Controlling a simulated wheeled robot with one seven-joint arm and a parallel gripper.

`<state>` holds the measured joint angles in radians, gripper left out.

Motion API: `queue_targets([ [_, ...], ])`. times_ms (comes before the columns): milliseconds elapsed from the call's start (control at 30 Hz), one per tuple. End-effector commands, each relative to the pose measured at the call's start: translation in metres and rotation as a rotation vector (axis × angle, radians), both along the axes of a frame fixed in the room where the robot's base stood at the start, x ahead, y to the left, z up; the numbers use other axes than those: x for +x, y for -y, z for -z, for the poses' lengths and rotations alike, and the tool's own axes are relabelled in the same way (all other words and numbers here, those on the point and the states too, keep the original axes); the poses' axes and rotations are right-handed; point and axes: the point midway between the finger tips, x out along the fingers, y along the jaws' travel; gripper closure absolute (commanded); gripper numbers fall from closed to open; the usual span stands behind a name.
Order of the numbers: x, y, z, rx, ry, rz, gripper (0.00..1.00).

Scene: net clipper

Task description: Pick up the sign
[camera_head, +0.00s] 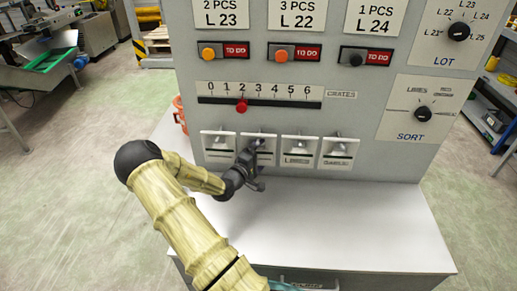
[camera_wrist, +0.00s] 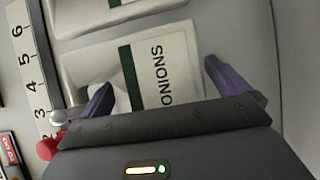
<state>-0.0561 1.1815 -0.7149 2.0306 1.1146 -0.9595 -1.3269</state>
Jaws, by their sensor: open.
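A white sign reading ONIONS (camera_wrist: 165,75), with a dark green stripe, is on the panel in the wrist view. My gripper (camera_wrist: 162,92) is open, its two purple fingers on either side of this sign; I cannot tell whether they touch it. In the head view my gripper (camera_head: 257,166) is at the second sign (camera_head: 257,139) from the left in a row of several white signs on the panel. The gripper partly covers that sign. Other signs in the row are at the far left (camera_head: 216,142) and far right (camera_head: 338,150).
Above the signs is a numbered scale (camera_head: 272,92) with a red slider knob (camera_head: 241,106) near 2. A white ledge (camera_head: 330,220) in front of the panel is clear. Rotary knobs (camera_head: 422,113) are at the right. An orange object (camera_head: 179,112) stands by the panel's left side.

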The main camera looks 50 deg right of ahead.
Motion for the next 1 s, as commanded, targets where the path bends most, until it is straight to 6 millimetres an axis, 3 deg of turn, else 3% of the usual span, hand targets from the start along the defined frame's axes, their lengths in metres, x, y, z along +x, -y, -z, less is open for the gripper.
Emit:
queue_targets([
  [567, 0.0009, 0.0026, 0.0008, 0.001, -0.001, -0.002, 0.00],
  [800, 0.0010, 0.0025, 0.0009, 0.001, -0.001, -0.002, 0.45],
  [1000, 0.0008, 0.0026, 0.0009, 0.001, -0.001, -0.002, 0.46],
])
